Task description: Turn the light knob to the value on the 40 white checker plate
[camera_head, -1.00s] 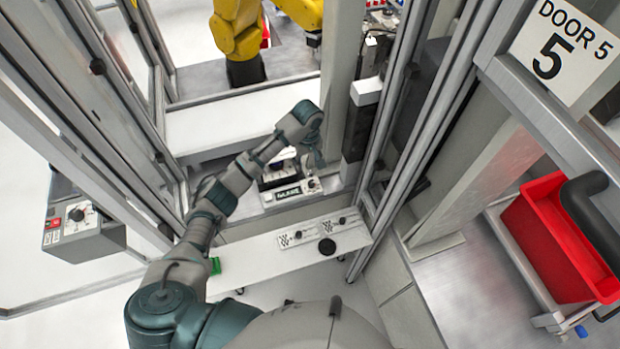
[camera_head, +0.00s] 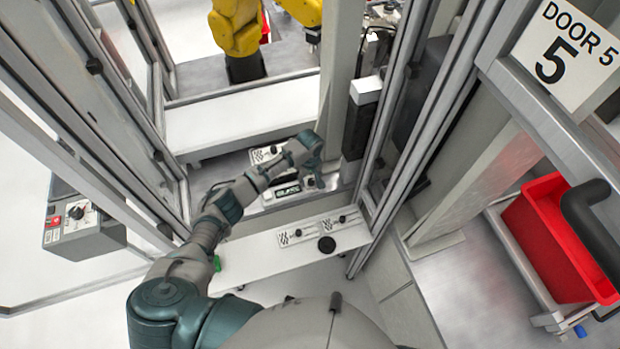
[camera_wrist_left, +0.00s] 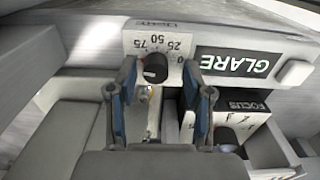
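My left gripper (camera_head: 314,177) is at the control panel beyond the white ledge. In the left wrist view the gripper (camera_wrist_left: 160,72) is open, with a black knob (camera_wrist_left: 155,68) between its fingertips. I cannot tell whether the fingers touch it. The knob sits on a white dial plate (camera_wrist_left: 178,44) marked 0, 25, 50 and 75; its small label is not readable. A black GLARE label (camera_wrist_left: 238,63) is beside it. In the head view two white checker plates (camera_head: 296,236) (camera_head: 345,219) lie on the ledge; their numbers are too small to read. My right gripper is out of view.
A FOCUS label (camera_wrist_left: 243,103) is on a box right of the gripper. Metal door posts (camera_head: 395,130) rise right of the gripper. A grey control box (camera_head: 82,225) is at the left.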

